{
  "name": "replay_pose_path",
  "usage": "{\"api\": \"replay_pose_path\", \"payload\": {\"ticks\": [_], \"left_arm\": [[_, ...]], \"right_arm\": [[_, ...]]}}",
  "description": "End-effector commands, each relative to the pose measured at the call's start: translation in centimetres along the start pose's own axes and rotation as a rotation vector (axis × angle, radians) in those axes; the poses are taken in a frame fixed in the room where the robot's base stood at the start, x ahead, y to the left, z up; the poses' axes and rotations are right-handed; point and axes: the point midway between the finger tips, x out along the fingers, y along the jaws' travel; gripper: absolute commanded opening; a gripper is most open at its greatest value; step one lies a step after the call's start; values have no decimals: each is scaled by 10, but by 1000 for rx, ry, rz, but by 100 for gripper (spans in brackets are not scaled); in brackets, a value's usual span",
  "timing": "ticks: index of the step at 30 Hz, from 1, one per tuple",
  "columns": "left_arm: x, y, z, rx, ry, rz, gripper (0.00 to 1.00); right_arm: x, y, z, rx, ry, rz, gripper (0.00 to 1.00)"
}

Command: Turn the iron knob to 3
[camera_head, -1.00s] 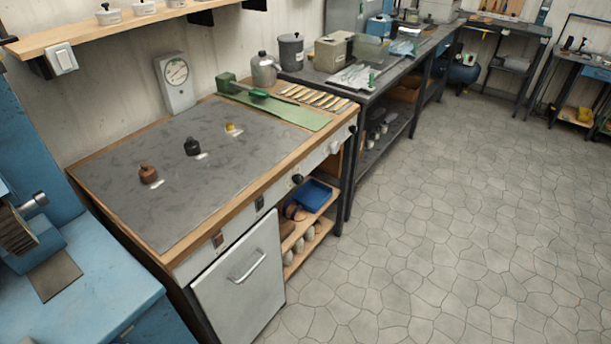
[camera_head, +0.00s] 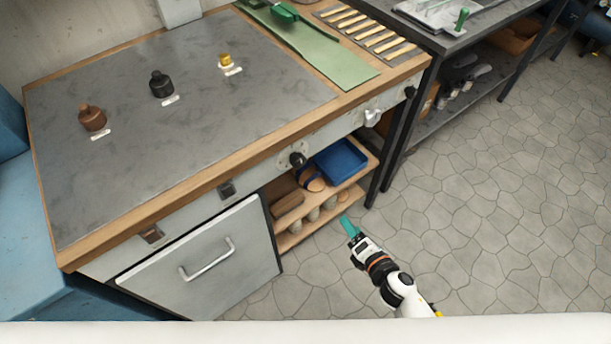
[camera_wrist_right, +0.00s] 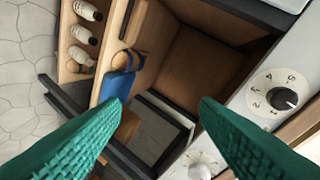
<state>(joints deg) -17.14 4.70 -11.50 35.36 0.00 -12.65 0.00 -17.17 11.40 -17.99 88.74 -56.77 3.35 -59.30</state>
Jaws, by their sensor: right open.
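A black knob (camera_head: 297,160) sits on a round white dial on the workbench's front panel, right of the switches. In the right wrist view, the black knob (camera_wrist_right: 284,98) shows at the right on its dial, which has marks around the rim; I cannot read its setting surely. My right gripper (camera_head: 349,226) has teal fingers and is in front of the bench, below and right of the knob, apart from it. In the right wrist view, my right gripper (camera_wrist_right: 160,104) is open, with nothing held between its fingers. My left gripper is out of view.
A pale knob (camera_head: 373,117) is farther right on the panel. Below are open shelves with a blue tray (camera_head: 340,160), a sandal and several pale forms. A cabinet door with a handle (camera_head: 207,262) is at the left. Copper, black and brass pieces stand on the top. The floor is clear.

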Motion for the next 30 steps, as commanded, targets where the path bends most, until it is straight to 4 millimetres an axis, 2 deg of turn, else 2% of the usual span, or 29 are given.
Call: {"api": "replay_pose_path", "payload": {"ticks": [1, 3, 6, 9, 14, 22, 30], "left_arm": [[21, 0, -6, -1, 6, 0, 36], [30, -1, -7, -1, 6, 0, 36], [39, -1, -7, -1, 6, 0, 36], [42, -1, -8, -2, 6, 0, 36], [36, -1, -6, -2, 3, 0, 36], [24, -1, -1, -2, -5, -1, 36], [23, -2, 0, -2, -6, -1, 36]], "right_arm": [[6, -27, -3, -194, 17, -101, 56], [2, -69, -11, -447, 54, -211, 56], [-6, -111, -18, -708, 112, -311, 56], [-13, -134, -21, -854, 153, -361, 56], [-5, -150, -24, -913, 173, -379, 56], [42, -171, -23, -908, 172, -377, 56], [84, -185, -22, -906, 171, -374, 56]]}}
